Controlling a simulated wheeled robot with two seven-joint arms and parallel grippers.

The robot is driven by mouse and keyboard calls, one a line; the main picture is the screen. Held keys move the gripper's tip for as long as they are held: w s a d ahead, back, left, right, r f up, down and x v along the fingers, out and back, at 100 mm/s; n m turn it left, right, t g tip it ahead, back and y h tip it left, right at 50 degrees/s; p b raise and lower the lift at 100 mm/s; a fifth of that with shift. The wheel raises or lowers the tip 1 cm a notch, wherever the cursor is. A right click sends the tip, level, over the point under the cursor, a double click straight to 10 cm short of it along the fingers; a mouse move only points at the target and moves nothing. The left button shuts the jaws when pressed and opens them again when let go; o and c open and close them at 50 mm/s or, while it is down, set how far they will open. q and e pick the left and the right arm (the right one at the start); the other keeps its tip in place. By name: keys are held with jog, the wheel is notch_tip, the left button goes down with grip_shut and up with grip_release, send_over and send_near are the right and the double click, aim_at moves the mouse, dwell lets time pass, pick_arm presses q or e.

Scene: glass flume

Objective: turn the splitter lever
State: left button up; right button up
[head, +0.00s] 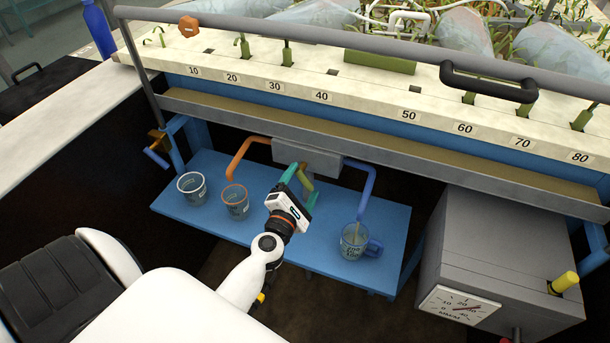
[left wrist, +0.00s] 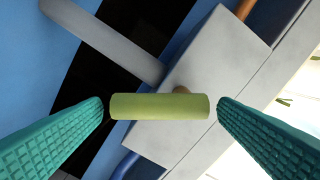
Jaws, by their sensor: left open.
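The splitter is a grey box (head: 300,153) under the flume's front rail, with an orange pipe (head: 243,152) out to the left and a blue pipe (head: 368,190) out to the right. Its lever has an olive-green handle (left wrist: 158,106), seen close in the left wrist view in front of the grey box (left wrist: 215,85). My left gripper (head: 302,188) is open at the splitter; its teal fingers (left wrist: 160,122) stand on either side of the handle's ends, with small gaps showing. In the head view the handle is partly hidden by the gripper. My right gripper is not in view.
A blue shelf (head: 310,245) below holds a white-rimmed cup (head: 192,188), an orange-rimmed cup (head: 235,201) and a blue-handled mug (head: 355,241) under the blue pipe. A grey box with a dial (head: 458,304) stands at the right. The numbered flume edge (head: 365,105) runs above.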

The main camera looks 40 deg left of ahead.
pick_arm(q)
jog(key=shift+x, duration=1.25)
jog(key=c, duration=1)
jog(key=shift+m, duration=0.3)
jog(key=shift+s+a+f+m+p, duration=0.15)
jog(key=shift+m+p, duration=0.25)
jog(key=shift+m, duration=0.6)
jog(key=shift+a+f+m+p, duration=0.1)
jog(key=shift+a+m+p, duration=0.2)
jog(key=shift+m, duration=0.7)
jog(key=shift+s+a+f+m+p, duration=0.1)
jog(key=shift+m+p, duration=0.35)
jog(key=shift+m, duration=0.55)
